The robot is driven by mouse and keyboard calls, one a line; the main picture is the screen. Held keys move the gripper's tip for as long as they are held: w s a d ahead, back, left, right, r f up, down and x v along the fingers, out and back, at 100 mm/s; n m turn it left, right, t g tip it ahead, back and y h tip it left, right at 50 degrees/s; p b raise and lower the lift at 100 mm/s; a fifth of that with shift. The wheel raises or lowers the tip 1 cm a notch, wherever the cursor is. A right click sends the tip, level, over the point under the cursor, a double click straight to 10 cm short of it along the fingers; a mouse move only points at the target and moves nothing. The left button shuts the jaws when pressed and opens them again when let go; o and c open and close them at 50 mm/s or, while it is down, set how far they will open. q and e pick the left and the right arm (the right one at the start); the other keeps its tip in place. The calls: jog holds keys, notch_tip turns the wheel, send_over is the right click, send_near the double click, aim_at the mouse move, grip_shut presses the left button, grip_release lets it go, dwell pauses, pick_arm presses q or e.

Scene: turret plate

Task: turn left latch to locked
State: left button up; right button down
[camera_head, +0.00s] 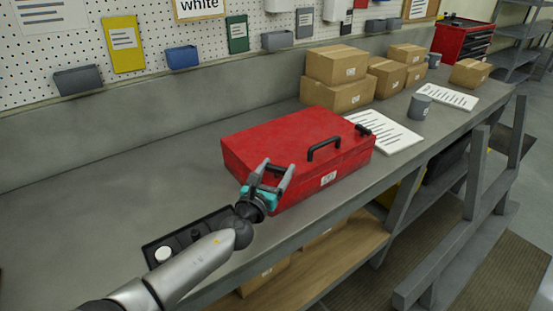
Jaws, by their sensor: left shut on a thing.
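A red toolbox (270,135) with a black handle (323,147) lies on the grey workbench. A dark latch (362,129) shows near the toolbox's right end. My left gripper (277,171) is at the toolbox's left front corner and is shut on the left latch, which its fingers hide. How far the left latch is turned cannot be seen. My right gripper is not in view.
A black tray (150,247) with a white round piece lies under my left forearm. White papers (395,138), a grey mug (419,107) and several cardboard boxes (337,95) stand behind and right of the toolbox. The bench left of the toolbox is clear.

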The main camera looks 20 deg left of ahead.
pick_arm(q)
jog(key=shift+d+r+n+y+p, duration=0.1)
jog(key=shift+d+n+y+p, duration=0.05)
jog(key=shift+n+y+p, duration=0.8)
jog(key=shift+n+y, duration=0.35)
jog(key=shift+y, duration=0.6)
jog(key=n+y, duration=0.1)
jog(key=y, duration=0.1)
jog(key=shift+n+g+y, duration=0.3)
jog(key=shift+y, duration=0.1)
jog(key=shift+f+n+g+y+b, duration=0.2)
jog(key=shift+n+g+y+b, duration=0.1)
jog(key=shift+n+y+b, duration=0.3)
jog(key=n+g+y+b, duration=0.1)
jog(key=y, duration=0.1)
jog(key=shift+n+y, duration=0.3)
jog(key=n+g+y+b, duration=0.2)
jog(key=y+b, duration=0.1)
jog(key=b, duration=0.1)
jog(key=shift+f+n+g+y, duration=0.1)
jog(key=shift+n+g+y, duration=0.3)
jog(key=shift+r+n+g+y+b, duration=0.2)
jog(key=shift+n+g+y+b, duration=0.7)
jog(key=shift+g+b, duration=0.15)
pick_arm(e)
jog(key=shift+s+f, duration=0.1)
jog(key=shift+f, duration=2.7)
